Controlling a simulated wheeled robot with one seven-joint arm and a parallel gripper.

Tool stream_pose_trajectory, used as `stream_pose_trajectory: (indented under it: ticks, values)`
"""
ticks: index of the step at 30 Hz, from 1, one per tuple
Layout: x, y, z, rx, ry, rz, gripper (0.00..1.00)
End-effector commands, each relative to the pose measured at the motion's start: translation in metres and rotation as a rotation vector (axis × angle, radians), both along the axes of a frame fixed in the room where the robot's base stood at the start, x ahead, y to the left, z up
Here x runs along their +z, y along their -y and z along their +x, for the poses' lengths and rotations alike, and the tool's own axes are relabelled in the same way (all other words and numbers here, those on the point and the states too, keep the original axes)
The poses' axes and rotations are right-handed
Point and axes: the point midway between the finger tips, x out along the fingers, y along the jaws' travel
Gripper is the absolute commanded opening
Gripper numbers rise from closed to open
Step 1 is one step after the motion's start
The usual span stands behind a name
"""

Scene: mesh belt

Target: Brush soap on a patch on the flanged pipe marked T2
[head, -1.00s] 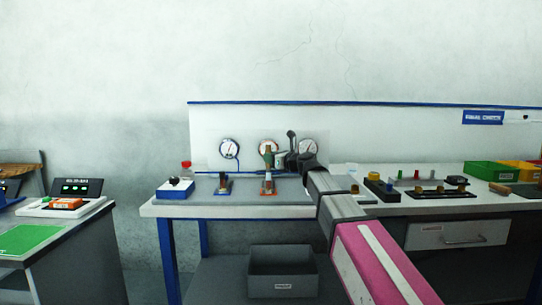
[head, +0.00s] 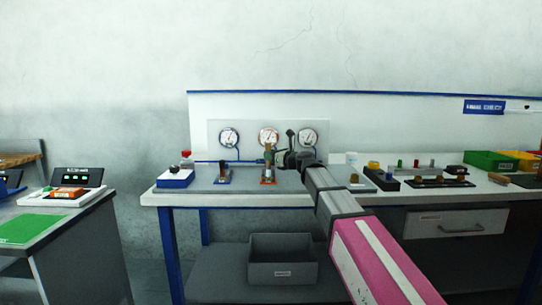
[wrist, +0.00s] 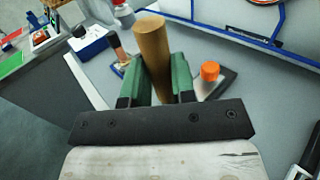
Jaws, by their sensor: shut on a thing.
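My gripper (wrist: 159,80) has green fingers shut on a brown round handle (wrist: 152,50), which looks like the brush's. Its bristles cannot be made out. In the head view my gripper (head: 270,154) is over the bench, in front of the middle gauge. A small copper-coloured pipe on an orange-edged base (head: 267,180) stands directly below it; contact cannot be told. Another pipe piece (head: 222,175) stands to its left and also shows in the wrist view (wrist: 117,45). An orange cap (wrist: 210,71) on a dark plate is right of the fingers. The T2 mark is not readable.
Three round gauges (head: 229,138) sit on the back panel. A blue-and-white box (head: 175,179) is at the bench's left end. A dark block (head: 382,179), several small fittings and coloured bins (head: 487,161) are at the right. A grey bin (head: 282,262) is on the lower shelf.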

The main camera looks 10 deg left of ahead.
Motion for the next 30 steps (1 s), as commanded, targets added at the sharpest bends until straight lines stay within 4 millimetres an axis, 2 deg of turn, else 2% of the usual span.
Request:
stream_pose_trajectory:
  ticks: [30]
  values:
    - [-0.0056, -0.0001, 0.0003, 0.0, 0.001, 0.0, 0.01]
